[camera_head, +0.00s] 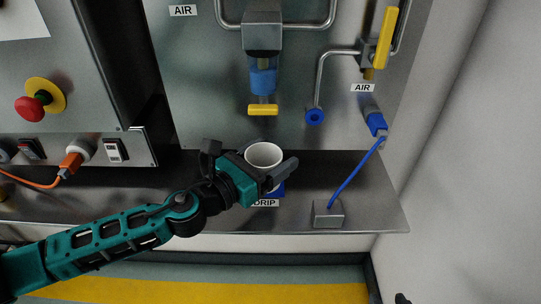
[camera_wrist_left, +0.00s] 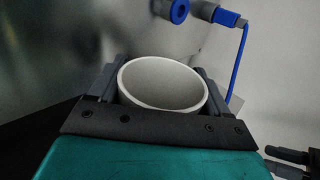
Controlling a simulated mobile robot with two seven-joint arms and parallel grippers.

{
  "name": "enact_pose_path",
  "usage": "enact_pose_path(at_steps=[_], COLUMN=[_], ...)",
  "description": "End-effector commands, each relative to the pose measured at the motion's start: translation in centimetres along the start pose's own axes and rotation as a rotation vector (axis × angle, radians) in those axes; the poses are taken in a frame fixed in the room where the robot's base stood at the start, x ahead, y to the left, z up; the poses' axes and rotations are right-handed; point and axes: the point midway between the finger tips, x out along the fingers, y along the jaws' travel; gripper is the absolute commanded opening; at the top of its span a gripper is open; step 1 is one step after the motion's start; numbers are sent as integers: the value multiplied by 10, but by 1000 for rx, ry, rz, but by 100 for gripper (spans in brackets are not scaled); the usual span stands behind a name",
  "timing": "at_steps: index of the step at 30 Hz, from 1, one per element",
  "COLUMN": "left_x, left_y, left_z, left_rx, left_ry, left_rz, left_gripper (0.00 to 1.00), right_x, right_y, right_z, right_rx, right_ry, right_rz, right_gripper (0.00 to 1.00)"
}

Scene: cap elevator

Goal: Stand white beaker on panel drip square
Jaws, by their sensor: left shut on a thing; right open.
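The white beaker (camera_head: 264,154) is upright, with its open mouth toward the head camera. My left gripper (camera_head: 250,168) is shut on it, with one finger on either side. The beaker also shows between the fingers in the left wrist view (camera_wrist_left: 163,84). The blue drip square (camera_head: 278,190) lies on the steel ledge beside the "DRIP" label, mostly hidden by the gripper and beaker. I cannot tell whether the beaker's base touches it. A dark tip of my right gripper (camera_head: 402,298) shows at the bottom edge, empty and away from the ledge.
A yellow-handled valve with a blue body (camera_head: 263,80) hangs above the beaker. A blue hose nozzle (camera_head: 315,116) is to its right. A blue cable (camera_head: 355,172) runs to a grey box (camera_head: 328,214) on the ledge. The ledge (camera_head: 375,205) is bare at right.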

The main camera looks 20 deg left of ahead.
Motion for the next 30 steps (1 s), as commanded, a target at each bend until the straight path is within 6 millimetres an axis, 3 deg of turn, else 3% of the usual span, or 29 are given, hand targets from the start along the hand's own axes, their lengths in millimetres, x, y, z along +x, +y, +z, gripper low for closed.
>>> enact_pose_path(at_steps=[7, 24, 30], left_x=[0, 0, 0], left_y=[0, 0, 0], left_z=[1, -49, -58], left_rx=[-3, -1, 0], left_ry=[1, 0, 0], left_rz=[5, 6, 6], left_gripper=[48, 48, 48], right_x=[-2, 23, 27], right_y=[-1, -1, 0], right_z=[-3, 38, 45], right_rx=[6, 12, 12], right_ry=[0, -5, -6], right_rz=[0, 2, 2], right_gripper=[45, 45, 45])
